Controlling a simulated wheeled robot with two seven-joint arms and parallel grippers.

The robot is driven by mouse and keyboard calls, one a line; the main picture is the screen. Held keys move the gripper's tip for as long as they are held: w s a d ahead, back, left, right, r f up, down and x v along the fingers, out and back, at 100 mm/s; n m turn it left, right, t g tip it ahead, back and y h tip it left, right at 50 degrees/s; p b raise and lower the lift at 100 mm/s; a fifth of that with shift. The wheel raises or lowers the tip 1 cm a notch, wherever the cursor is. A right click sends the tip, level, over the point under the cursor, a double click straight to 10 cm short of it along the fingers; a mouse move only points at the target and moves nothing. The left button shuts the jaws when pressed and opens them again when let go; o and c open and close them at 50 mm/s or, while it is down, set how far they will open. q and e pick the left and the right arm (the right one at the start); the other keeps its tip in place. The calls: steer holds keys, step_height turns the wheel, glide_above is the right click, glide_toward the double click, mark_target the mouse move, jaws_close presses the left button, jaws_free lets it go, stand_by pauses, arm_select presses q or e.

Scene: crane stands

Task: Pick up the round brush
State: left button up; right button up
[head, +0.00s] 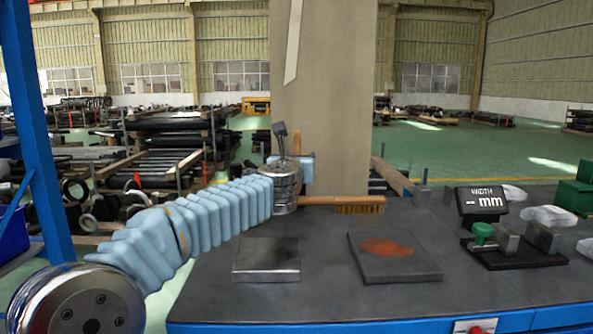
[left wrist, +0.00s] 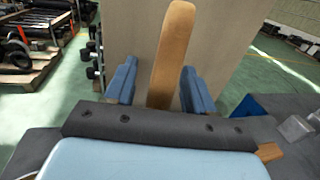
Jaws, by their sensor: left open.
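A brush with a wooden handle and yellowish bristles (head: 360,205) lies near the back edge of the dark bench, just right of my left wrist. My left gripper (head: 304,166) is at the back edge of the bench, partly hidden by its own wrist. In the left wrist view, my left gripper (left wrist: 159,88) is open, with a tan, round-ended wooden handle (left wrist: 173,45) between its blue fingers. I cannot tell whether the fingers touch it or which brush it belongs to; no bristles show there. My right gripper is not in view.
On the bench (head: 330,300) lie a metal plate (head: 266,260) and a dark plate with a reddish patch (head: 395,256). A width gauge display (head: 481,201) and a black fixture (head: 513,259) stand at the right. A wide beige column (head: 322,100) rises behind the bench.

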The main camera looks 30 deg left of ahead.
arm_select(q)
jaws_close()
